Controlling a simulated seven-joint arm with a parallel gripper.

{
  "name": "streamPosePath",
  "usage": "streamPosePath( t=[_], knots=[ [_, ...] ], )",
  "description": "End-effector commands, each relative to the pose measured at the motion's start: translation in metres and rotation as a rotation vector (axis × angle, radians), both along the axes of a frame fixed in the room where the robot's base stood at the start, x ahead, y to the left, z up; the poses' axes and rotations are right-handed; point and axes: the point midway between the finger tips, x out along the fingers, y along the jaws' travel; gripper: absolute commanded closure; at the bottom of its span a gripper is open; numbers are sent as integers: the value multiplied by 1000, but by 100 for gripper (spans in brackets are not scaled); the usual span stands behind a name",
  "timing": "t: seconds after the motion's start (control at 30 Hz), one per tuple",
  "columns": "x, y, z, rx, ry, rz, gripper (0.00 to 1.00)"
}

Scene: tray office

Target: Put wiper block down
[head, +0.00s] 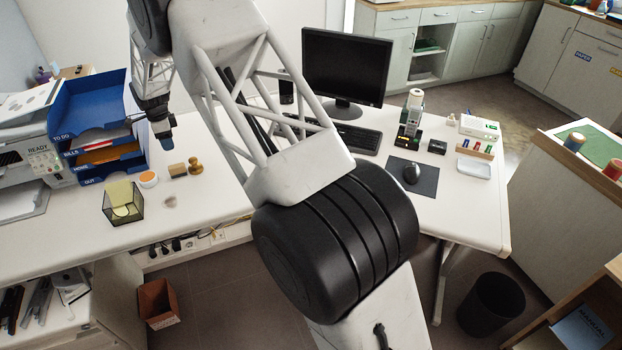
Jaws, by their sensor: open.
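My gripper (163,136) hangs over the left part of the white desk, just right of the blue letter trays. It is small in view and its fingers are hard to make out; I see nothing clearly held in it. A small tan and brown block (178,170) lies on the desk below and slightly right of my gripper, apart from it. It may be the wiper block; its details are too small to be sure.
A wooden stamp (195,166) stands just right of the block. A round orange-and-white tub (148,179) and a note holder (123,203) are to the left. Blue letter trays (92,118) rise close beside my gripper. Bare desk (215,195) lies in front.

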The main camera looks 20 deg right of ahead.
Motion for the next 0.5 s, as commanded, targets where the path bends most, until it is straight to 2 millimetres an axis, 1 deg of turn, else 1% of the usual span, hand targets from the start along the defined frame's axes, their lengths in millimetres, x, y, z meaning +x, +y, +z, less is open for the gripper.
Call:
streamPosePath(
  t=[0.17, 0.27, 0.5],
  knots=[
    [-14, -16, 28, 2, -10, 51, 43],
    [-26, -30, 49, 3, -17, 96, 43],
    [-67, -66, 104, 3, -37, 228, 43]
  ],
)
